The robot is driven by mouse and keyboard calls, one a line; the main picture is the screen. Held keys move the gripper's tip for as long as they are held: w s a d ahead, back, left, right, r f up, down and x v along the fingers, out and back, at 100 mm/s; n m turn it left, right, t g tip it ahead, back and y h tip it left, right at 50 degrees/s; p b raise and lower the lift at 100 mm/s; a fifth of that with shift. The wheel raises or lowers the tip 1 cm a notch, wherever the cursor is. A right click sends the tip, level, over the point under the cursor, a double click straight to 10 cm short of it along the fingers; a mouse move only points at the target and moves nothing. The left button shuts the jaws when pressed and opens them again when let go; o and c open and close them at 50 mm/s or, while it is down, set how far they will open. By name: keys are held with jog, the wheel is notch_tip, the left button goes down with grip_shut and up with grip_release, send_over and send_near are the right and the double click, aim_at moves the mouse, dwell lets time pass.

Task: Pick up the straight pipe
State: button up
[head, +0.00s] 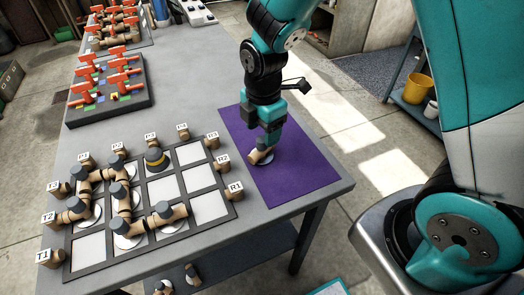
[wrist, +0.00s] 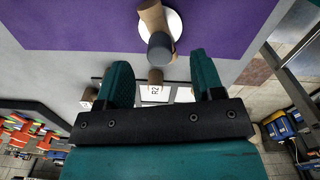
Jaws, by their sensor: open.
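A short tan pipe piece (head: 256,157) with a dark grey end lies on a white disc on the purple mat (head: 296,183). In the wrist view its tan part (wrist: 152,17) and grey end (wrist: 160,46) show at the top centre, in line with the gap between my fingers. My gripper (head: 269,143) points down just above the piece, its fingers partly hiding it in the head view. In the wrist view my gripper (wrist: 162,72) is open with nothing clasped. I cannot tell whether the fingertips reach down beside the pipe.
A dark tray (head: 110,104) with red-handled valves stands behind. The mat's front part is clear.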

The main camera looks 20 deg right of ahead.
aim_at(262, 139)
notch_tip(262, 139, down, 5)
jog(key=shift+p, duration=0.35)
grip_shut()
jog(key=shift+r, duration=0.1)
